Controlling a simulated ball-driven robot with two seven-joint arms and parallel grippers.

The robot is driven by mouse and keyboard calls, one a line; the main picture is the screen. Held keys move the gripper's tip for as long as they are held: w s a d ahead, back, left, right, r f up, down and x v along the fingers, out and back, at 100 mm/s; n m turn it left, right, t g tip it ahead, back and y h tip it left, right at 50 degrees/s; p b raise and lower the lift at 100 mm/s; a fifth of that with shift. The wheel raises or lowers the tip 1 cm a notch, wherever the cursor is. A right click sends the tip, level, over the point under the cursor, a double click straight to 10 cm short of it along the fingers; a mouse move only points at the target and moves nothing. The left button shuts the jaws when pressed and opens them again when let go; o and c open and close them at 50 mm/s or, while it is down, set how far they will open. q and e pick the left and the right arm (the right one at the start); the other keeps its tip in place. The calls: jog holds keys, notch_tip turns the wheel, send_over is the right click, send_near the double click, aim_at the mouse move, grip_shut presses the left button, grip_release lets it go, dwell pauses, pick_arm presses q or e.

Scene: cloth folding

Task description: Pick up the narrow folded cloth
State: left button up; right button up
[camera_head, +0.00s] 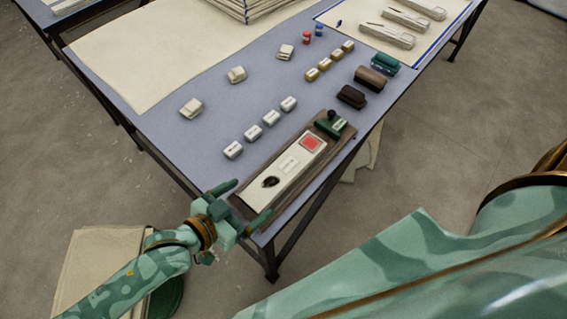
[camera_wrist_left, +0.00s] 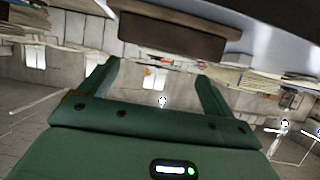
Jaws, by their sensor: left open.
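Contact cannot be told. My right gripper is out of view.
The blue-grey table (camera_head: 215,130) carries several white blocks (camera_head: 253,132), small yellowish blocks (camera_head: 325,63) and dark brushes (camera_head: 351,97). A green-topped item (camera_head: 333,123) sits at the board's far end. Cream cloth (camera_head: 150,50) covers the back left. A pale stack (camera_head: 95,265) is on the floor.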

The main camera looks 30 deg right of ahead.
aim_at(264, 188)
pick_arm(q)
jog(key=shift+w+d+f, duration=0.25)
jog(key=shift+d+f, duration=0.1)
jog(key=shift+d, duration=0.25)
jog(key=b+x, duration=0.2)
jog(key=x, duration=0.2)
jog(key=shift+w+a+f, duration=0.1)
jog(key=shift+a+f, duration=0.05)
jog(key=shift+f, duration=0.05)
jog(key=shift+w+d+b, duration=0.1)
jog(key=shift+d+b, duration=0.2)
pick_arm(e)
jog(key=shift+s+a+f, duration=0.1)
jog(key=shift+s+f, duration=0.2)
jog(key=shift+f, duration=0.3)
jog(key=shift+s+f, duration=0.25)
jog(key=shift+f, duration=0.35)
pick_arm(q)
jog(key=c, duration=1.2)
jog(key=shift+r, duration=0.1)
